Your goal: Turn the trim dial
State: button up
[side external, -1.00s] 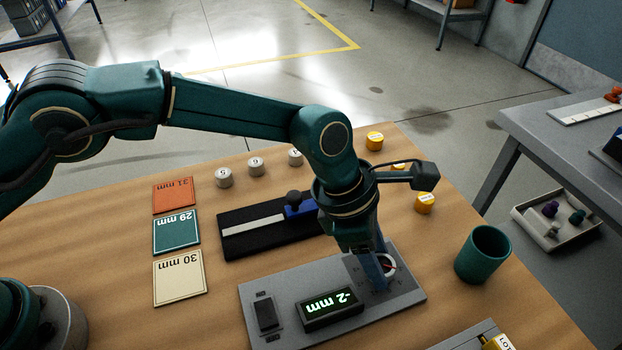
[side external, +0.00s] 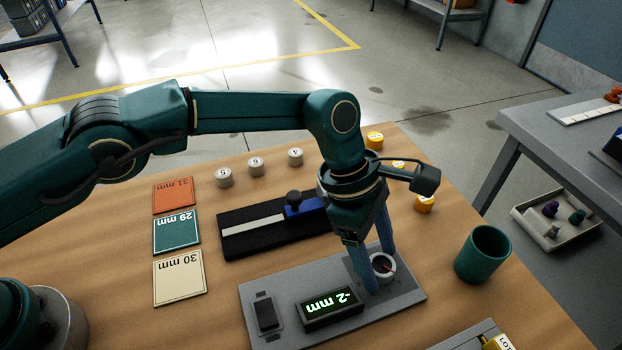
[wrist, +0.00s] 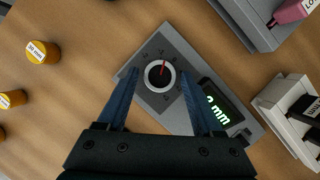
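The trim dial (side external: 383,266) is a white-rimmed round knob with a dark centre and a red pointer, set on a grey panel (side external: 408,292). In the wrist view the dial (wrist: 160,75) has printed marks around it. The panel's display (side external: 331,308) reads -2 mm; in the wrist view it is partly hidden behind a finger. My gripper (side external: 378,268) points down over the dial. Its two blue fingers are spread wide, one on each side of the dial. In the wrist view the fingers (wrist: 160,75) show clear gaps to the knob.
A dark switch (side external: 266,313) sits on the panel's left part. A black slide fixture with a blue block (side external: 302,206) lies behind the panel. A green cup (side external: 483,254) stands to the right. Tiles labelled in mm, such as the teal one (side external: 176,233), lie at left.

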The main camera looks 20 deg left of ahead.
jog(key=shift+r, duration=0.1)
jog(key=shift+v, duration=2.5)
